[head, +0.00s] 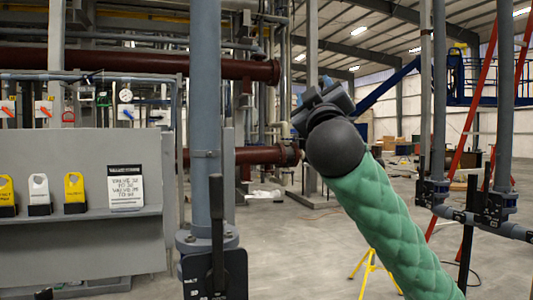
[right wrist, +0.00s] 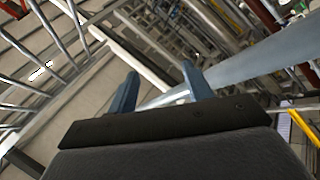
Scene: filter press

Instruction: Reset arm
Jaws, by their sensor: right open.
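My right arm, in a green padded sleeve, rises from the lower right in the head view and ends in a dark rounded wrist. My right gripper (head: 322,95) is beyond that wrist, pointing up and away, partly hidden by it. In the right wrist view its two blue fingers stand apart, and the gripper (right wrist: 161,88) is open with nothing held between them. A grey pipe shows behind the fingers, apart from them as far as I can tell. My left gripper is not in view.
A grey vertical pipe (head: 205,110) with a dark valve (head: 216,262) stands left of my arm. Pipes with valves (head: 495,207) stand at right. A yellow tripod (head: 366,268) is on open floor.

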